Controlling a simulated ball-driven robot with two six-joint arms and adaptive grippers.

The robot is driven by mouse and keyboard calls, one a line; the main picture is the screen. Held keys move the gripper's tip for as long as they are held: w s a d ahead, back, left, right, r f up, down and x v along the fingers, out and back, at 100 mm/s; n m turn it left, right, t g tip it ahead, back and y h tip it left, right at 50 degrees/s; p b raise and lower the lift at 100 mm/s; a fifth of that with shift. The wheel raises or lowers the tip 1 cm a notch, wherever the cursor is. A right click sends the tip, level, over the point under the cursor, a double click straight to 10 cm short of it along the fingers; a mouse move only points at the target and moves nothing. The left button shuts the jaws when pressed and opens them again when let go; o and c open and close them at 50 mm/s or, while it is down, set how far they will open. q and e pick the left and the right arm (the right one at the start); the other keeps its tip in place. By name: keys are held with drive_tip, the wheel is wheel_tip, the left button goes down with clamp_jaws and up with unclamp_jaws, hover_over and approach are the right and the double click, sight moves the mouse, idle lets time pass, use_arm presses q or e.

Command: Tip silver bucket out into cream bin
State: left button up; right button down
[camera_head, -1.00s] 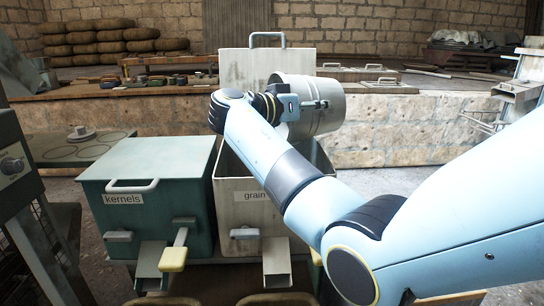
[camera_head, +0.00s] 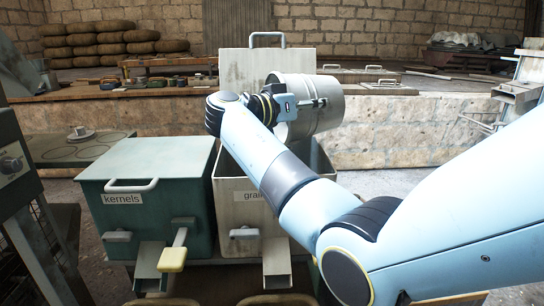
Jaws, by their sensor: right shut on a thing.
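The silver bucket (camera_head: 322,112) is held above the right part of the cream bin (camera_head: 240,212). It looks tilted, and its mouth and contents are not visible. My right gripper (camera_head: 312,103) is shut on the bucket at its near side. The cream bin carries a label that reads "grain", partly covered by my right arm. Its lid (camera_head: 248,66) stands raised behind it. Much of the bin's opening is hidden by my right arm, so I cannot see what is inside. My left gripper is not in view.
A green bin (camera_head: 150,222) labelled "kernels" stands left of the cream bin, its lid shut. Metal chutes (camera_head: 277,262) stick out below both bins. A low stone wall (camera_head: 420,130) runs behind. A dark machine (camera_head: 20,190) stands at the left edge.

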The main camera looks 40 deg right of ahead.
drive_tip(key=shift+w+a+r+h+b, duration=0.15)
drive_tip(key=shift+a+r+h+b, duration=0.15)
drive_tip(key=shift+a+h+b, duration=0.15)
idle(0.9)
drive_tip(key=shift+d, duration=0.15)
drive_tip(key=shift+d+r+g+y+p, duration=0.1)
drive_tip(key=shift+d+g+y+p, duration=0.05)
drive_tip(key=shift+g+y+p, duration=0.2)
drive_tip(key=shift+d, duration=0.15)
drive_tip(key=shift+f, duration=0.35)
drive_tip(key=shift+a+r+b, duration=0.2)
drive_tip(key=shift+a+b, duration=0.15)
drive_tip(key=shift+b, duration=0.1)
drive_tip(key=shift+r, duration=0.1)
